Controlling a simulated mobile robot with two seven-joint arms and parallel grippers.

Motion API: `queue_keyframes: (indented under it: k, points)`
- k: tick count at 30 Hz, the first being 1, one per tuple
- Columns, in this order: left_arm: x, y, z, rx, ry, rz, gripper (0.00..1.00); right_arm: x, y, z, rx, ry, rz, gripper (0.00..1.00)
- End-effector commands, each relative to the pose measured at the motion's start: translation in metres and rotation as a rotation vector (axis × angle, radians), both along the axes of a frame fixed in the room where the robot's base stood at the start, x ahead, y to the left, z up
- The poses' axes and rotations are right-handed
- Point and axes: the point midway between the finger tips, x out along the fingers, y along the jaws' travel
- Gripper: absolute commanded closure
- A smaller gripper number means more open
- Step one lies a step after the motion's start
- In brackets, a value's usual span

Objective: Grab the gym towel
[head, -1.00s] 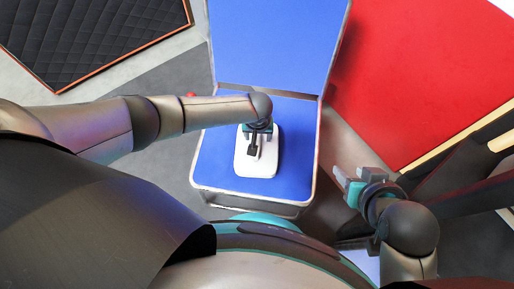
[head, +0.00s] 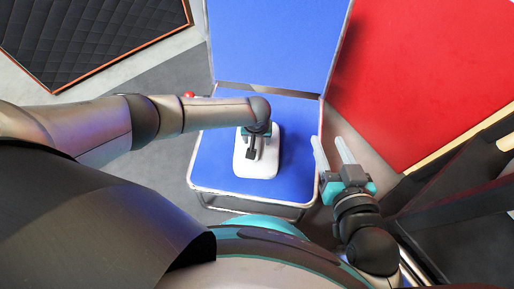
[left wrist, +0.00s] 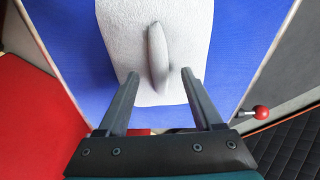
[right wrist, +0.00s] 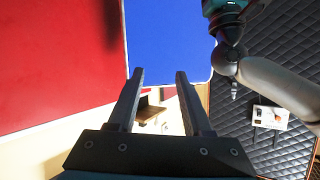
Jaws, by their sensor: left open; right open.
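The white gym towel (head: 258,160) lies on the blue seat, partly hidden by my left gripper in the head view. In the left wrist view the towel (left wrist: 190,40) is flat with a raised fold (left wrist: 158,55) along its middle. My left gripper (head: 252,153) is over the towel, open, its fingers (left wrist: 156,85) on either side of the lower end of the fold, with nothing between their tips. My right gripper (head: 331,140) is open and empty, to the right of the seat. Its fingers (right wrist: 159,75) point toward a blue surface in the right wrist view.
The blue seat (head: 298,165) has a metal frame and a blue backrest (head: 275,45). A red panel (head: 430,70) stands at the right, with dark beams (head: 450,185) below it. A black quilted mat (head: 90,35) is at upper left. A red knob (left wrist: 262,112) sits beside the seat.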

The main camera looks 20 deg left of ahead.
Motion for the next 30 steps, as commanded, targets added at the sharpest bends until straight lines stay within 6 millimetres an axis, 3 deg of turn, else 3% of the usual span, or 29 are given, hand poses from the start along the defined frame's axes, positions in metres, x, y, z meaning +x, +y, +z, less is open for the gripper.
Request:
queue_keyframes:
  k: [12,23,30]
  points:
    - [0.003,0.000,-0.015,-0.001,0.000,0.000,0.33,-0.005,0.015,0.011,0.116,-0.179,-0.001,0.50]
    - [0.003,0.000,-0.016,-0.001,0.000,0.000,0.33,-0.006,0.017,0.015,0.133,-0.207,-0.003,0.50]
    - [0.003,0.000,-0.016,-0.001,0.000,0.000,0.56,-0.006,0.017,0.015,0.133,-0.206,-0.003,0.50]
